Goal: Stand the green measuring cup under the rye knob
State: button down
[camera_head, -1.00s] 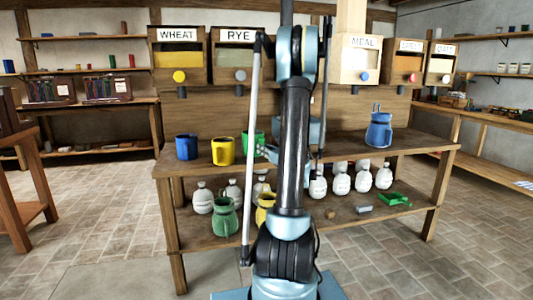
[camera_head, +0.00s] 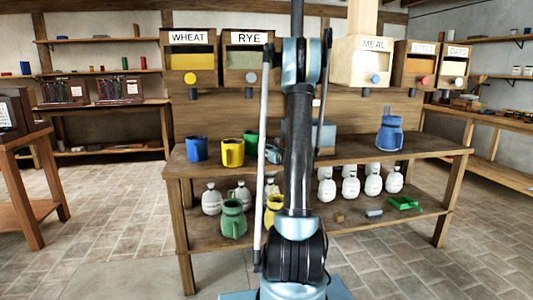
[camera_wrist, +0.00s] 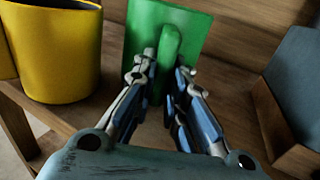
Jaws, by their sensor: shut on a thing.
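The green measuring cup (camera_head: 251,143) is on or just above the bench top, partly behind my arm in the head view. In the wrist view the green cup (camera_wrist: 196,30) fills the top middle, its handle between my fingers. My gripper (camera_wrist: 168,72) is shut on that handle.
A yellow cup (camera_head: 232,152) stands close left of the green cup, with a blue cup (camera_head: 196,148) further left. A blue jug (camera_head: 389,133) stands on the bench's right. White jugs (camera_head: 372,180) and a green jug (camera_head: 232,219) are on the lower shelf.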

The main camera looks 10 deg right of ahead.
jog(key=shift+f+x, duration=0.15)
jog(key=shift+x, duration=1.05)
jog(key=shift+f+x, duration=0.1)
jog(key=shift+x, duration=1.15)
jog(key=shift+f, duration=0.85)
jog(key=c, duration=1.5)
grip_release()
jog(key=shift+c, duration=0.2)
